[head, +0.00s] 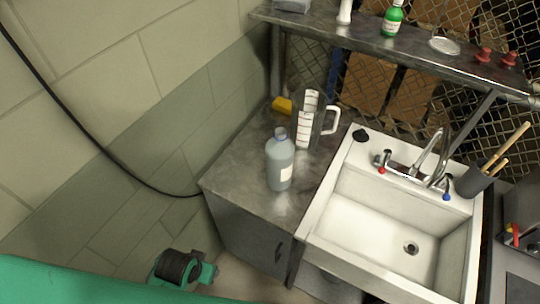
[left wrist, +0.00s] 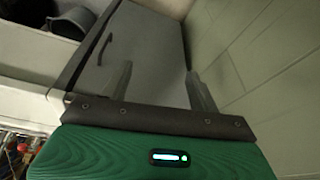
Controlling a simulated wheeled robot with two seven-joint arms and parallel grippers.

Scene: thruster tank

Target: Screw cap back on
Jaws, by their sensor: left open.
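A grey-blue plastic bottle (head: 280,168) with a pale label stands upright on the metal counter (head: 238,172), left of the sink. Its narrow neck (head: 281,134) points up and looks bluish; no separate cap is clear on it. A small black round piece (head: 361,135) lies on the sink's back left corner; I cannot tell if it is the cap. My left gripper (left wrist: 160,88) is open and empty in the left wrist view, in front of the cabinet.
A shelf (head: 400,47) overhangs the back.

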